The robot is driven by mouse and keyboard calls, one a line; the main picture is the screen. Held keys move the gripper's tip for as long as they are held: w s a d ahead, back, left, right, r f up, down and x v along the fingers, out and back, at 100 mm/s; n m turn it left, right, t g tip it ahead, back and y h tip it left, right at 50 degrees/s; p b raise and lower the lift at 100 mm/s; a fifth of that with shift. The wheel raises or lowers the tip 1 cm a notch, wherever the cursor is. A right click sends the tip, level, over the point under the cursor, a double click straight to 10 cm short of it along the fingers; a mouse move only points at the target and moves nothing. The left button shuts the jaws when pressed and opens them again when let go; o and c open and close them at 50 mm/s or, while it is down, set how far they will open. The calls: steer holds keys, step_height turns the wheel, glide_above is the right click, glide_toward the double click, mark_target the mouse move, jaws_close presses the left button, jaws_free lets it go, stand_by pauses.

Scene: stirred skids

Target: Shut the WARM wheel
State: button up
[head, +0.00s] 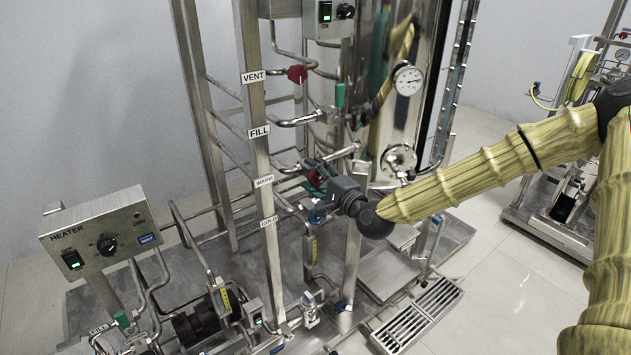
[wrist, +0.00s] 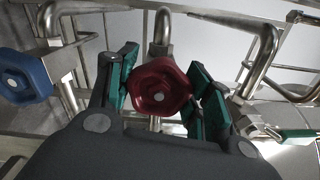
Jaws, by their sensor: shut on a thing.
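The WARM label (head: 264,181) is on the upright post of the skid, between the FILL and COLD labels. A red wheel (head: 315,178) sits just right of that label, partly hidden by my gripper (head: 318,174). In the wrist view the dark red lobed wheel (wrist: 160,86) is in the middle, on a steel pipe. My gripper's green-padded fingers (wrist: 163,88) stand on its left and right sides and are shut on it. A blue wheel (wrist: 24,77) is at the left of the wrist view, apart from the fingers; it also shows near the COLD label (head: 268,221).
A red valve wheel (head: 297,74) is by the VENT label, above. A green-handled valve (head: 340,95) and a pressure gauge (head: 408,80) stand near a steel tank. The heater box (head: 105,240) is at the left. Pipes and posts crowd around my gripper; clear floor is at the right.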

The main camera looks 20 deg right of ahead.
steer(key=m+b, duration=0.4)
steer(key=m, duration=0.1)
steer(key=shift+w+d+f+m+b, duration=0.1)
steer(key=shift+d+f+m+b, duration=0.1)
steer(key=shift+m+b, duration=0.15)
steer(key=m+b, duration=0.3)
steer(key=shift+r+m, duration=0.25)
steer(key=shift+m, duration=0.1)
steer(key=shift+r+b, duration=0.1)
steer(key=shift+b, duration=0.25)
steer(key=o, duration=1)
steer(key=shift+o, duration=0.2)
steer(key=shift+a, duration=0.1)
steer(key=v, duration=1.2)
